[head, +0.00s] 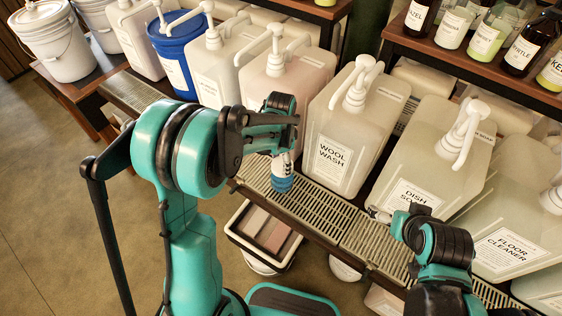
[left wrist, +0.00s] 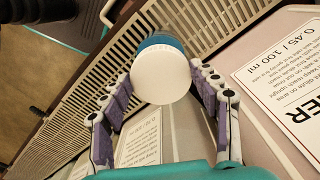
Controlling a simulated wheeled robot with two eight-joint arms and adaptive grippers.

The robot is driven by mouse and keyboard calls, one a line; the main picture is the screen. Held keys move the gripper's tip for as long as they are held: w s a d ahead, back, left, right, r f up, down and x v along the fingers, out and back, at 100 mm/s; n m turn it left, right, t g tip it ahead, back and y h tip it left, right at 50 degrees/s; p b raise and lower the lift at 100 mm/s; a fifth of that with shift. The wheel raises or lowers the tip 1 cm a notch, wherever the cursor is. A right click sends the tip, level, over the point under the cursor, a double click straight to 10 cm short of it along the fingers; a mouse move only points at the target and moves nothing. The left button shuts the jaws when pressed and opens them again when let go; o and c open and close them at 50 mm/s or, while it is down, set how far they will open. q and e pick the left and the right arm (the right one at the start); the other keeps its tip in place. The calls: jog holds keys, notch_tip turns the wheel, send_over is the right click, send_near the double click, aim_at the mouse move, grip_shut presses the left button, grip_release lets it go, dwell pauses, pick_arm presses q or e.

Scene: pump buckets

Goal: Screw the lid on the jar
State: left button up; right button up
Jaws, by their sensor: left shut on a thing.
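A small white and blue jar (head: 283,182) hangs below my left gripper (head: 284,152) in the head view, just above or at the edge of the slatted shelf. In the left wrist view a round white lid face (left wrist: 160,76) lies between the purple-padded fingers, with a blue-teal band behind it and a pale part beyond. My left gripper is shut on this piece. I cannot tell whether the lid sits fully on the jar. My right gripper (head: 392,216) is in front of the dish soap container, its fingers too small and hidden to judge.
Large pump containers, among them wool wash (head: 345,130), dish soap (head: 430,160) and floor cleaner (head: 515,225), line the shelf behind. A slatted grate (head: 315,208) runs along the front. A tray with coloured blocks (head: 236,222) is below. Bottles (head: 488,36) stand on an upper right shelf.

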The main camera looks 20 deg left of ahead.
pick_arm(q)
jog(key=m, duration=0.6)
jog(key=shift+f+m+b, duration=0.1)
jog(key=shift+m+b, duration=0.2)
jog(key=shift+b, duration=0.05)
jog(key=m, duration=0.7)
jog(key=shift+b, duration=0.3)
jog(key=o, duration=1.1)
